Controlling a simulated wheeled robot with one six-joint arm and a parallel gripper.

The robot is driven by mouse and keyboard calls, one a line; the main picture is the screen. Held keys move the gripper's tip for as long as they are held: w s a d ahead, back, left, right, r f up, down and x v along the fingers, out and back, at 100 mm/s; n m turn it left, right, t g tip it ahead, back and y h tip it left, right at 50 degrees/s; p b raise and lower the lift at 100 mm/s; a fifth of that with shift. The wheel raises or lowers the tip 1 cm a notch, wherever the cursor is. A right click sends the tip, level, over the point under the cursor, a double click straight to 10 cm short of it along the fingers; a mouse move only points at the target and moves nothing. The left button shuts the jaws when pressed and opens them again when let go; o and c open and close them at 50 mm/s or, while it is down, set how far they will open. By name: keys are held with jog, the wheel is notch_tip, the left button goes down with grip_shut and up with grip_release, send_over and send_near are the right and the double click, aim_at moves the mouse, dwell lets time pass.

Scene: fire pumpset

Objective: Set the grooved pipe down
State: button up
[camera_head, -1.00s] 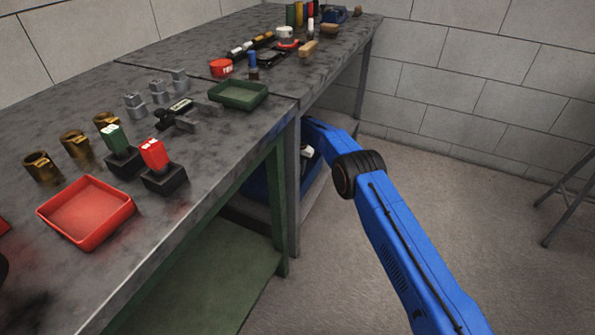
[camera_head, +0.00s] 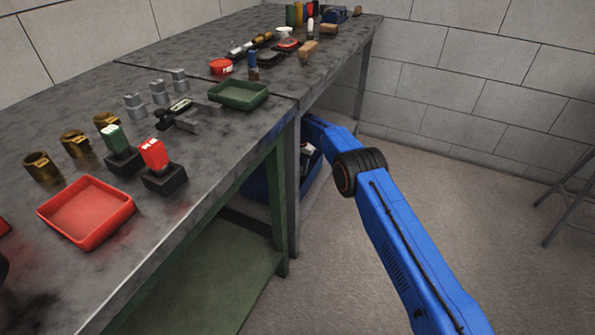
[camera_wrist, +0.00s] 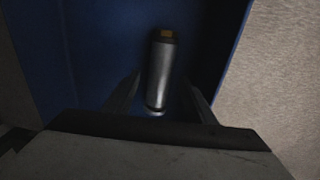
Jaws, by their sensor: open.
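The grooved pipe (camera_wrist: 161,72), a silver-grey cylinder with a brownish end and a groove near its lower end, shows in the wrist view inside a dark blue bin (camera_wrist: 95,45). My gripper (camera_wrist: 163,80) is open, with one finger on each side of the pipe and dark gaps between. I cannot tell whether the pipe touches the bin's floor. In the head view the blue bin (camera_head: 262,188) is under the bench, partly hidden by the bench leg and my blue arm. The pipe cannot be made out there.
The grey bench (camera_head: 215,165) holds a red tray (camera_head: 87,212), a green tray (camera_head: 238,95), brass fittings and several other small parts. The bench leg (camera_head: 293,190) stands close beside my arm. The concrete floor (camera_head: 470,200) to the right is open, with a metal stand (camera_head: 565,215) at the far right.

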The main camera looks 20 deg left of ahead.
jog(key=r, duration=0.5)
jog(key=shift+w+d+r, duration=0.1)
jog(key=shift+d+r, duration=0.1)
jog(key=shift+r, duration=0.2)
